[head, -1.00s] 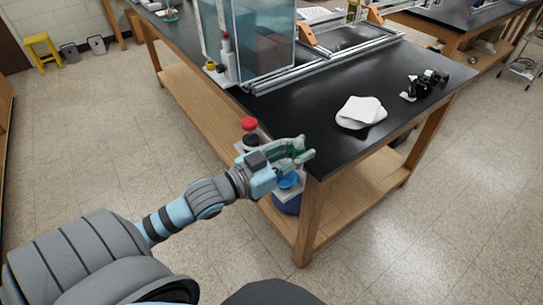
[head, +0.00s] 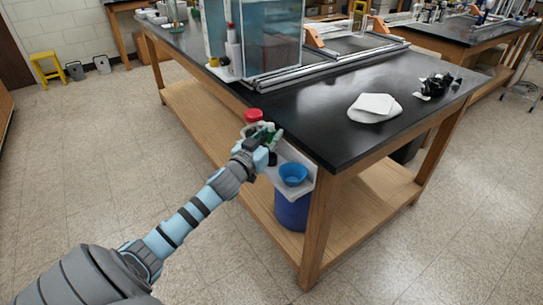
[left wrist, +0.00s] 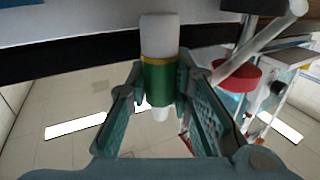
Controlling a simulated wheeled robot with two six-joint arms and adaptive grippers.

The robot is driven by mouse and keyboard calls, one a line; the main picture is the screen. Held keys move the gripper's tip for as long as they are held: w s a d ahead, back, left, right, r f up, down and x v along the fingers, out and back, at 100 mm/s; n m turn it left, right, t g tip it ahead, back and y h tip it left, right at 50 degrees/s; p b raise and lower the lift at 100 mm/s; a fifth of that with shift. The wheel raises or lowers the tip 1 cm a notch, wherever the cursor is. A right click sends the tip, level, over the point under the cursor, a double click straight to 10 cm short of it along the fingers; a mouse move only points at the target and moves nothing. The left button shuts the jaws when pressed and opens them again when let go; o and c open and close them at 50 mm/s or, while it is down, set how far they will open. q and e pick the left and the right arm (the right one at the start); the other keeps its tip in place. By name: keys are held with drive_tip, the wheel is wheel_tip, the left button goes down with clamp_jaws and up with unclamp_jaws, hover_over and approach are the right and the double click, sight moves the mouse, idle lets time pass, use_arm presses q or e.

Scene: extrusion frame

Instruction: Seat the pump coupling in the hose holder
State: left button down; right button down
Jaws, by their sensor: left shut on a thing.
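My left gripper (head: 268,132) is beside the near left edge of the black bench, above a white side shelf (head: 304,165). It is shut on a green part with a gold band and white ends, seemingly the pump coupling (left wrist: 160,85). In the left wrist view the coupling stands roughly upright between the two fingers (left wrist: 162,98). In the head view the gripper mostly hides it. I cannot clearly make out the hose holder; the gripper and arm cover part of the shelf. My right gripper is not in view.
A blue cup (head: 293,172) sits on the shelf, above a blue container (head: 291,211). A red cap (head: 253,115) is just beyond the gripper; a red part (left wrist: 236,75) shows at right in the wrist view. White cloths (head: 374,106) lie on the bench top.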

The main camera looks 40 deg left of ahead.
use_arm(q)
wheel_tip(320, 180, down, 4)
drive_tip(key=shift+s+f+b, duration=0.1)
drive_tip(key=shift+f+b, duration=0.1)
drive_tip(key=shift+b, duration=0.75)
drive_tip(key=shift+f, duration=0.15)
drive_tip(key=c, duration=1.4)
unclamp_jaws()
drive_tip(key=shift+c, duration=0.2)
